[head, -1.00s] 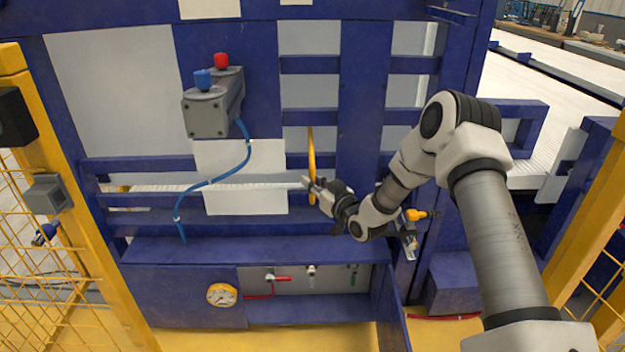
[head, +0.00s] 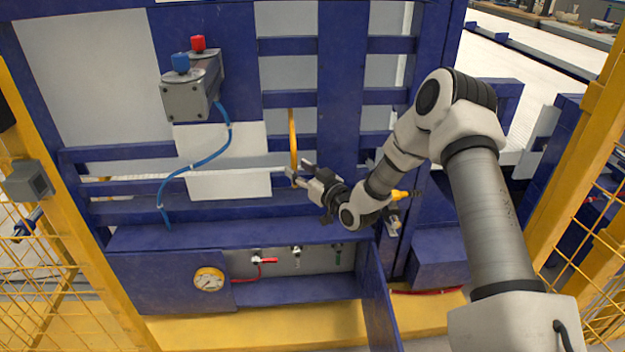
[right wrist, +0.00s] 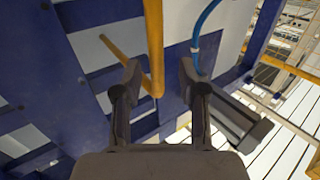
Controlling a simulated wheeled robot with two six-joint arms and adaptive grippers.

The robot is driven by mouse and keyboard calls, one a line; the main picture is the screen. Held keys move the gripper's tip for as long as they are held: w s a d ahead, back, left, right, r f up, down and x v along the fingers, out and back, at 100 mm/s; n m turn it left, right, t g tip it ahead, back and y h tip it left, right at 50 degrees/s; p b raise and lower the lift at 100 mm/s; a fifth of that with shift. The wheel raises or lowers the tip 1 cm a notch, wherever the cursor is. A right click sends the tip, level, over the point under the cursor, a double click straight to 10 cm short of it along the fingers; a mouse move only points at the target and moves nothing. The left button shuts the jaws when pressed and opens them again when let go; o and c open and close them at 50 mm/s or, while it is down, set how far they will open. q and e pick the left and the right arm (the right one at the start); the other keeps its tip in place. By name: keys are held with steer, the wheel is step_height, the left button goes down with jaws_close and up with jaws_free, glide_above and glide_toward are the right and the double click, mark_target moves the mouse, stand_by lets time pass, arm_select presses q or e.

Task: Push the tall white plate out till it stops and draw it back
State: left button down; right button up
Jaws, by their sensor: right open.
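White plate surface (head: 287,73) shows between the blue bars behind the yellow handle; I cannot tell for sure which white panel is the tall plate. The upright yellow handle (head: 293,135) stands in front of this strip. My right gripper (head: 299,169) is open at the handle's lower part. In the right wrist view the yellow handle (right wrist: 154,45) comes down between the two spread fingers of the right gripper (right wrist: 159,75); contact cannot be told. My left gripper is not in view.
A grey box with red and blue buttons (head: 190,100) and a blue hose (head: 224,135) are left of the handle. Below are a blue ledge (head: 230,234), a gauge (head: 208,279) and small valves (head: 263,260). Yellow mesh fences (head: 585,180) stand at both sides.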

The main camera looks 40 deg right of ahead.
steer(key=s, duration=0.9)
steer(key=shift+s+d, duration=0.15)
steer(key=shift+s, duration=0.05)
